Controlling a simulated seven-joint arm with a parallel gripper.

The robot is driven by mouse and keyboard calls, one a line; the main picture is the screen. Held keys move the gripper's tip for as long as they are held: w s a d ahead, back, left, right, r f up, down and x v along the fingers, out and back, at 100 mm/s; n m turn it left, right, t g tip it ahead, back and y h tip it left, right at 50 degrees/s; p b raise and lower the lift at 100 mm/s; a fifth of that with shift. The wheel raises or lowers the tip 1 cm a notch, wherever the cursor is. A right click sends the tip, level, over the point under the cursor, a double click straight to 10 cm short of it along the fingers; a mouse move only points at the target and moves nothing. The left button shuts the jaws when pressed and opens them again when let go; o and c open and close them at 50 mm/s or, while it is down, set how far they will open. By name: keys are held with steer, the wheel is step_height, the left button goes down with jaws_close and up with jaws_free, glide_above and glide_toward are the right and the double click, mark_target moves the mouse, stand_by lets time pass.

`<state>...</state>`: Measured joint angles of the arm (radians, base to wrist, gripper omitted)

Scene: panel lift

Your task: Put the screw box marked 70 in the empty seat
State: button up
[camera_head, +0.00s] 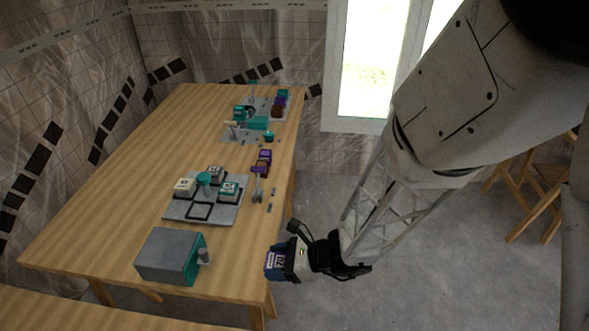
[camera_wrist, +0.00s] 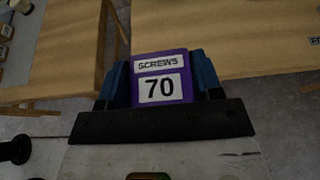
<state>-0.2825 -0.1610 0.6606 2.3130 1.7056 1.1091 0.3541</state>
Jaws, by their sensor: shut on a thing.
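My gripper (camera_head: 274,262) is shut on the purple screw box (camera_wrist: 160,64), with its blue fingers on both sides of it. In the wrist view the box shows labels reading SCREWS and 70, facing the camera. In the head view the gripper holds the box off the right edge of the table, over the floor, at the near right corner. A grey seat plate (camera_head: 174,215) lies on the table, with several boxes standing in its seats. An empty black-framed seat (camera_head: 198,211) is at its near side.
A grey and teal block (camera_head: 168,256) with a knob stands on the near table. Another purple item (camera_head: 264,156), small loose parts and a far cluster with teal pieces (camera_head: 257,123) lie farther back. The wooden table (camera_head: 110,215) is bare along its left side.

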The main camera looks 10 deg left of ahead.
steer(key=w+d+f+m+t+h, duration=0.15)
steer(key=w+d+m+t, duration=0.3)
steer(key=w, duration=0.85)
steer(key=w+d+m+t+h, duration=0.25)
steer(key=w+d, duration=0.35)
steer(key=w, duration=0.8)
steer(key=w+d+f+m+t+h, duration=0.1)
steer(key=w+d+m+t, duration=0.35)
steer(key=w, duration=0.85)
steer(key=w+d+f+m+t+h, duration=0.1)
steer(key=w+d+f+m+h, duration=0.1)
steer(key=w+d, duration=0.9)
steer(key=shift+d+m+h, duration=0.55)
steer(key=shift+d+h, duration=0.25)
steer(key=shift+h, duration=0.4)
